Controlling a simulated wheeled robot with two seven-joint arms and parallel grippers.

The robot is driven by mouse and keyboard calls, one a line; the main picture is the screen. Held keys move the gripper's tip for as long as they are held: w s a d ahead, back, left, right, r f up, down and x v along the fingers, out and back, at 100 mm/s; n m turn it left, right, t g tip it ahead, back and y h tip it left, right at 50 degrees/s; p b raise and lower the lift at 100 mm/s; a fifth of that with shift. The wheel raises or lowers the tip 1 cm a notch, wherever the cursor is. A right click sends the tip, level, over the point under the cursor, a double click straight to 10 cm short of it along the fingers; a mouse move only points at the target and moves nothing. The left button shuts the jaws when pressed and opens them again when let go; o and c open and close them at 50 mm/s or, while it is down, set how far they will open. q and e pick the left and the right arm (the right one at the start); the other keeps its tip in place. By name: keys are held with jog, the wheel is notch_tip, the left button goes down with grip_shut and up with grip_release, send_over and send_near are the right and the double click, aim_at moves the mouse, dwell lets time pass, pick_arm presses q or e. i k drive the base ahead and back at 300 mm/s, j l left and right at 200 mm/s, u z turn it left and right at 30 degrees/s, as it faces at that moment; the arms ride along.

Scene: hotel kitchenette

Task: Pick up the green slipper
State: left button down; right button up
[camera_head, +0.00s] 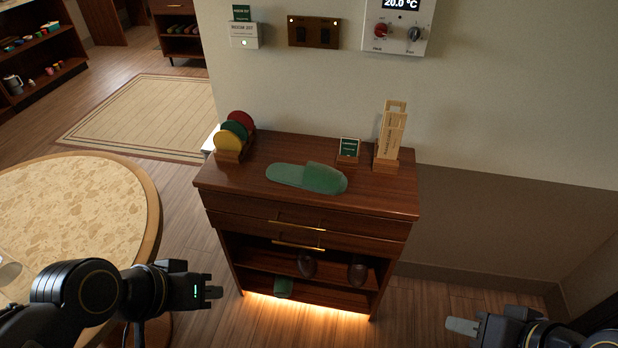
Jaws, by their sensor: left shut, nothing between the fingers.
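The green slipper (290,175) lies flat on top of the dark wooden cabinet (240,181), its strap end to the right. Nothing touches it. My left gripper (216,292) is shut and empty, in front of the cabinet's left side and well below and left of the slipper. My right gripper (460,327) is at the lower right, clear of the cabinet and far from the slipper. Whether its fingers are apart cannot be made out. Another green item (283,287), partly hidden, sits on the cabinet's lowest shelf.
A rack of coloured discs (234,136), a small green sign (348,149) and a wooden holder (391,135) stand along the cabinet's back, against the wall. Dark shoes (357,273) are on the shelf below the drawers. A round table (75,215) stands at left.

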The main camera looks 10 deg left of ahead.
aim_at(306, 172)
jog(key=i+l+u, duration=0.3)
jog(key=i+l, duration=0.6)
jog(key=u, duration=1.85)
